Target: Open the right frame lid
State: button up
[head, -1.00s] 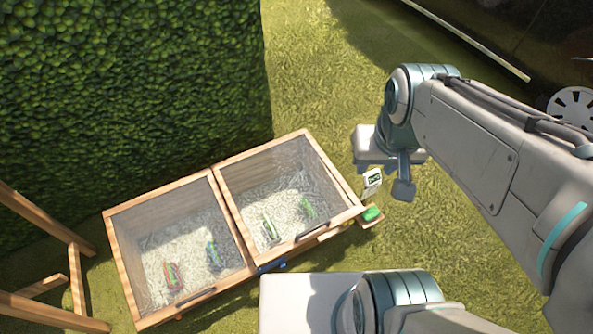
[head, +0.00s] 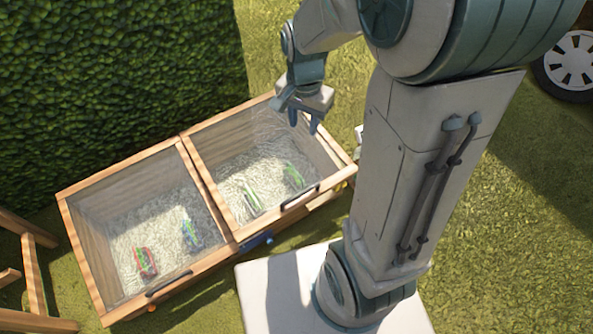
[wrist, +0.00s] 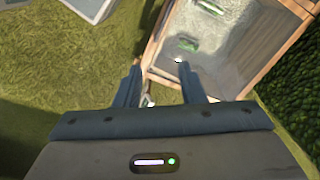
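The right frame (head: 265,160) is a wooden box with a clear lid that lies flat and looks shut. Its dark handle (head: 299,197) is on the front edge. My gripper (head: 303,122) appears over the far right part of this lid, fingers pointing down, open and empty. The handle is apart from the fingers. In the wrist view, the spread fingers (wrist: 158,72) show in front of a corner of the wooden box (wrist: 152,45). I cannot tell the exact height above the lid.
The left frame (head: 145,220), also with a shut clear lid, adjoins on the left. A hedge (head: 110,80) stands behind. A wooden stand (head: 32,275) is at the lower left. Grass (head: 500,210) lies open to the right.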

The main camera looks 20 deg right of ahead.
aim_at(302, 192)
jog(key=w+f+m+b, duration=0.1)
jog(key=f+b, duration=0.4)
jog(key=f, duration=0.7)
jog(key=w+f+m+g+b, duration=0.1)
jog(key=f+m+b, duration=0.2)
jog(key=f, duration=0.9)
jog(key=w+d+f+m+b, duration=0.1)
jog(key=f+b, duration=0.7)
jog(key=f, duration=0.5)
jog(key=shift+f+m+g+h+b, duration=0.1)
jog(key=shift+m+g+h+b, duration=0.2)
jog(key=shift+m+g+b, duration=0.1)
grip_shut()
